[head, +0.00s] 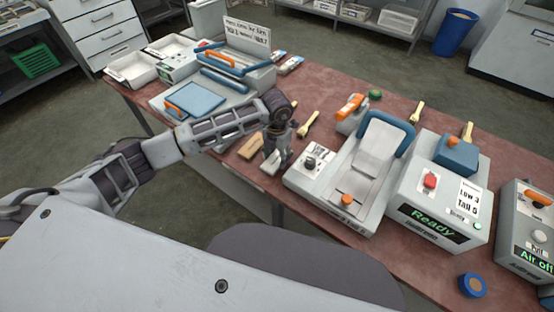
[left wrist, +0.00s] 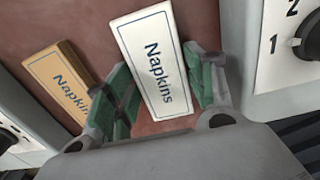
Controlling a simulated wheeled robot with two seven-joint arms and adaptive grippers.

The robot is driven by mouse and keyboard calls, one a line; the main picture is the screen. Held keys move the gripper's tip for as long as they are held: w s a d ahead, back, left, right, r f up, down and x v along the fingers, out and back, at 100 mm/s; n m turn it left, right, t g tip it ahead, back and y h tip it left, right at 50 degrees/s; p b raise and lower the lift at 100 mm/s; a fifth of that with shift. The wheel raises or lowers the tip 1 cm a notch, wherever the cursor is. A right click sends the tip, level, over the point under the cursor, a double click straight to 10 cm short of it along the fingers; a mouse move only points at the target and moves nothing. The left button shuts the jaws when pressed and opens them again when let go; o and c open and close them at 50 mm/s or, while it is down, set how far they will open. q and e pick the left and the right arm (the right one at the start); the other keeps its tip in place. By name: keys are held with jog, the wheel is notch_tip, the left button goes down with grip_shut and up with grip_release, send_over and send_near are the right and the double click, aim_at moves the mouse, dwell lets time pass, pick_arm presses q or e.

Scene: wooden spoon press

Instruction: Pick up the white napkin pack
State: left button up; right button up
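The white napkin pack (left wrist: 153,62), with a blue border and the word "Napkins", lies on the reddish table. In the head view the white pack (head: 270,161) is mostly hidden by my left gripper (head: 275,158). In the left wrist view my left gripper (left wrist: 165,92) is open, with its green-padded fingers on either side of the pack's near part. I cannot tell whether either finger touches it. A tan napkin pack (left wrist: 58,82) lies just left of the left finger; it also shows in the head view (head: 252,146). My right gripper is not in view.
A grey press (head: 355,175) with a dial box (head: 312,162) stands close right of the gripper. Another grey machine with a blue plate (head: 195,98) stands to the left. A wooden spoon (head: 308,124) lies behind. The table's front edge is near.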

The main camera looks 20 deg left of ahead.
aim_at(277, 158)
pick_arm(q)
jog(key=shift+c, duration=1)
notch_tip(277, 158, up, 10)
jog(key=shift+b, duration=0.3)
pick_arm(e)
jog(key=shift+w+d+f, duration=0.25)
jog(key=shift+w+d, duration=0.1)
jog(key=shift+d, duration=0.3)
pick_arm(q)
jog(key=shift+d, duration=0.1)
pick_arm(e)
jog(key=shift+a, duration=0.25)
